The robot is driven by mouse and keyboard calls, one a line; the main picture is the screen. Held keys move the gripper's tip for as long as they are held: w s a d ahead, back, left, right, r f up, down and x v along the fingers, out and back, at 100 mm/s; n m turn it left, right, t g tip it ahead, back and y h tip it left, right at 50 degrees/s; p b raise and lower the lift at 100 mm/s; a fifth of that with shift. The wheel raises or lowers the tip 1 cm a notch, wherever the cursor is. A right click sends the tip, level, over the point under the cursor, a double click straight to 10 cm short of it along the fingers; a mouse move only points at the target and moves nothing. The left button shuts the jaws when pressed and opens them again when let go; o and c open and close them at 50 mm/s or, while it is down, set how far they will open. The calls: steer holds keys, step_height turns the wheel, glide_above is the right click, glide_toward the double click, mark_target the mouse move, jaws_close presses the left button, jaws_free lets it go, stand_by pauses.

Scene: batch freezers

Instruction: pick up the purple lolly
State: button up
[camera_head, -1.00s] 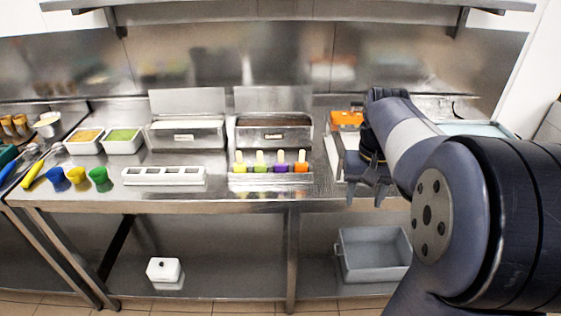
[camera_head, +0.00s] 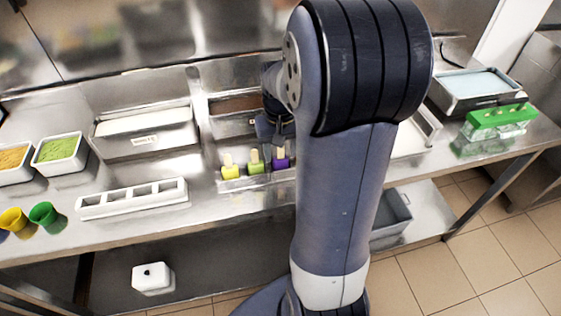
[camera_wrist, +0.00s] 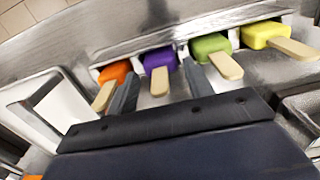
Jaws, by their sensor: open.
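The purple lolly (camera_head: 280,164) stands stick-up in a metal holder (camera_head: 246,186), partly behind my arm in the head view. In the wrist view the purple lolly (camera_wrist: 160,58) sits between an orange lolly (camera_wrist: 116,73) and a green lolly (camera_wrist: 209,45), its pale stick pointing toward my gripper. My gripper (camera_wrist: 160,88) is open, one finger on each side of that stick, with no visible grip. In the head view my gripper (camera_head: 276,136) is just above the purple lolly. My arm hides the orange lolly there.
A yellow lolly (camera_head: 230,167) stands beside the green one. A white tray with empty compartments (camera_head: 132,199) lies left of the holder. A metal bin with brown contents (camera_head: 228,125) stands close behind. A green-topped box (camera_head: 500,118) is on the right.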

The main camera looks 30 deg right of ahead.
steer(key=shift+f, duration=0.35)
steer(key=shift+c, duration=0.2)
steer(key=c, duration=0.7)
steer(key=shift+o, duration=0.2)
steer(key=shift+r, duration=0.1)
step_height(320, 180, up, 10)
steer(key=shift+r, duration=0.1)
step_height(320, 180, up, 7)
steer(key=p, duration=0.6)
steer(key=shift+w, duration=0.1)
